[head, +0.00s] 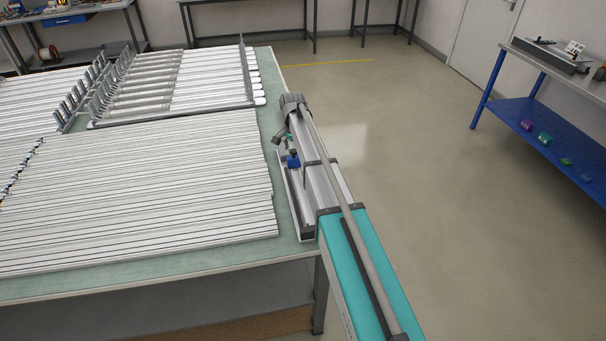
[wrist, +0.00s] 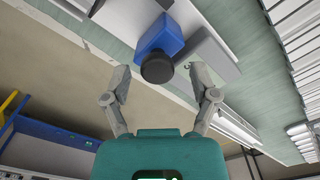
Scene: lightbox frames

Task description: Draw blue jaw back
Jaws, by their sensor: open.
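The blue jaw (head: 293,161) sits on a grey fixture (head: 306,233) at the right edge of the green-topped table. In the wrist view it is a blue block (wrist: 163,35) with a round black knob (wrist: 157,69) facing me. My gripper (wrist: 160,76) is open, with one grey finger on each side of the knob. I see a gap between each fingertip and the knob, and nothing is held. In the head view my arm reaches along the fixture and partly hides it, and the fingers are too small to make out clearly.
Long pale metal profiles (head: 140,190) cover most of the green table (head: 290,262) left of the fixture. A rack of profiles (head: 175,80) stands at the back. A blue-shelved bench (head: 560,135) is at the far right. The floor between is clear.

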